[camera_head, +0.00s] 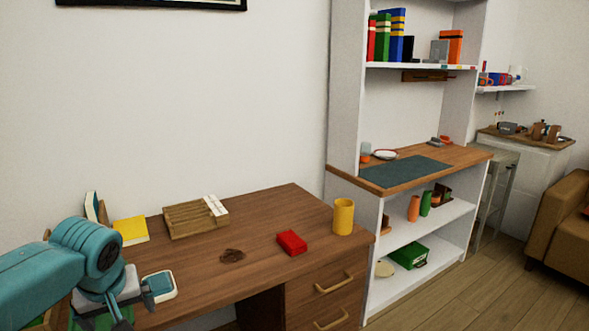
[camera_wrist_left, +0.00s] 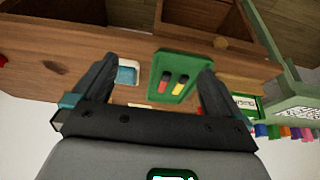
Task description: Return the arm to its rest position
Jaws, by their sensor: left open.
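My left arm comes in from the left in the head view, over the left end of the wooden desk (camera_head: 275,215). Its left gripper (camera_head: 134,305) hangs low over the desk. In the wrist view the two dark fingers of the left gripper (camera_wrist_left: 152,78) are spread apart with nothing held between them. Beyond the fingers lies a green tray (camera_wrist_left: 188,67) with a red and a yellow item in it, apart from the fingers as far as I can tell. My right gripper is not seen.
The desk also bears a wooden rack (camera_head: 190,220), a yellow pad (camera_head: 131,230), a red block (camera_head: 291,242), a yellow cup (camera_head: 343,216) and a blue-white dish (camera_head: 160,285). A white shelf unit (camera_head: 345,100) stands to the right. The desk's middle has free room.

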